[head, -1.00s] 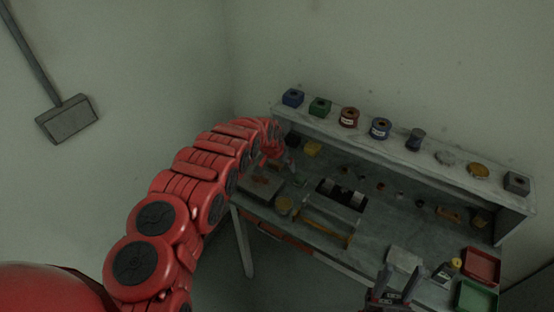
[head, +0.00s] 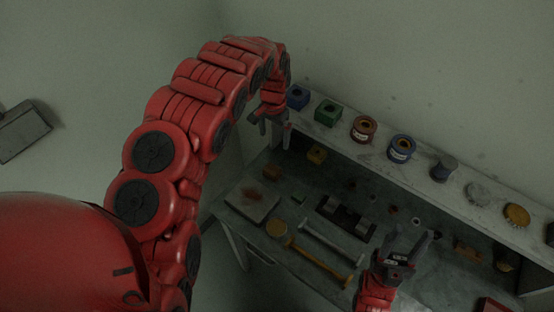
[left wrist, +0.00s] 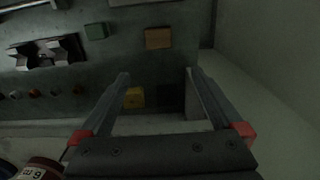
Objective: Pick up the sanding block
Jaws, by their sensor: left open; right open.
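A small brown block (head: 271,172), which looks like the sanding block, lies at the back left of the workbench (head: 335,265). It also shows in the left wrist view (left wrist: 158,38), beyond the fingertips and apart from them. A small green block (head: 299,197) lies near it and also shows in the left wrist view (left wrist: 96,31). My left gripper (head: 270,127) is open and empty, raised near the left end of the shelf. Its spread fingers also show in the left wrist view (left wrist: 157,78). My right gripper (head: 411,237) is open and empty over the bench's right part.
A yellow block (head: 316,154) sits under the raised shelf (head: 375,152), which carries blue and green blocks and several spools. Walls stand left and behind.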

